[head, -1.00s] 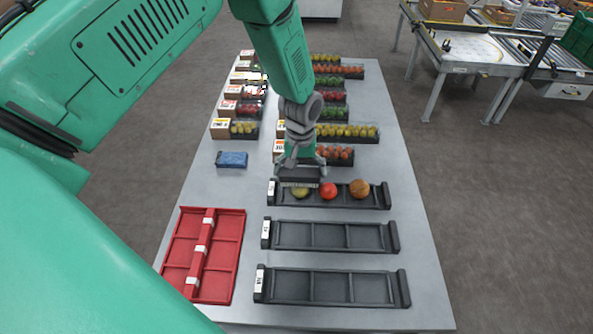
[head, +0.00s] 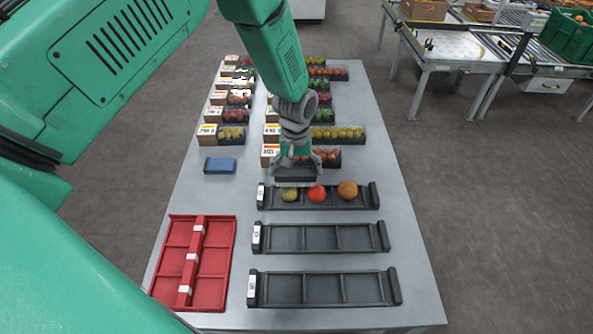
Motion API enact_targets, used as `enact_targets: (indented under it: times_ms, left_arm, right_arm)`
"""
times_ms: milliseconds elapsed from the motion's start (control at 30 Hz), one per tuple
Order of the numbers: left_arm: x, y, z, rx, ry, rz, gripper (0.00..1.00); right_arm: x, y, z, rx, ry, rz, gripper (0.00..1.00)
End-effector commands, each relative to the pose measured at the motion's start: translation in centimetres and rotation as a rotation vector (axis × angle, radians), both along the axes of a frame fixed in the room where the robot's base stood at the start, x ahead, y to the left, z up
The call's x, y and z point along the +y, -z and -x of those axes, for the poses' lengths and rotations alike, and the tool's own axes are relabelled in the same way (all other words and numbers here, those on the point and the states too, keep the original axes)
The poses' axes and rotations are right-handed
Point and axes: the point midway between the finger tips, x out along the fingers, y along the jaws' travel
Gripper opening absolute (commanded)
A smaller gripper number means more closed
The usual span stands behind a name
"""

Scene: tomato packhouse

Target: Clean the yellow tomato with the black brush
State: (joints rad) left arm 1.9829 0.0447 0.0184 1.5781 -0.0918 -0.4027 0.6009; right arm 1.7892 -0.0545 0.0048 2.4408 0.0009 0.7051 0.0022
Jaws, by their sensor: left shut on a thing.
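The yellow tomato (head: 290,195) sits in the left compartment of the nearest-to-back black tray (head: 330,198). A red tomato (head: 317,194) and an orange one (head: 347,190) lie in the same tray. My left gripper (head: 298,162) points down and is shut on the black brush (head: 295,174), holding it level just over the yellow tomato. The brush's pale bristles are at the tomato's upper edge; I cannot tell whether they touch it. My right gripper is not in view.
Two empty black trays (head: 321,252) (head: 323,303) lie nearer me. A red divided tray (head: 233,235) is at the front left. A blue sponge-like block (head: 220,165) lies at the left. Several boxed tomato packs (head: 337,132) fill the table's back.

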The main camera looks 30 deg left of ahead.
Motion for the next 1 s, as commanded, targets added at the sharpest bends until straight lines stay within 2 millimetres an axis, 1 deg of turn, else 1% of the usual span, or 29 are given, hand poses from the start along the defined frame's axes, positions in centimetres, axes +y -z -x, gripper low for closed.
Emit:
enact_targets:
  times_ms: [33, 500, 1000]
  left_arm:
    - [0.0, -0.8, 0.0, -0.001, 0.000, -0.001, 0.69]
    - [0.0, -4.3, 0.0, 0.001, 0.000, 0.001, 0.69]
    - [0.0, -4.3, 0.0, 0.001, 0.000, 0.001, 0.69]
  right_arm:
    - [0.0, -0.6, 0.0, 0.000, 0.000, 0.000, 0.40]
    - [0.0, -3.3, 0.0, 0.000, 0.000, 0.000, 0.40]
    - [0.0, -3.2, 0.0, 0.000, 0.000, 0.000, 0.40]
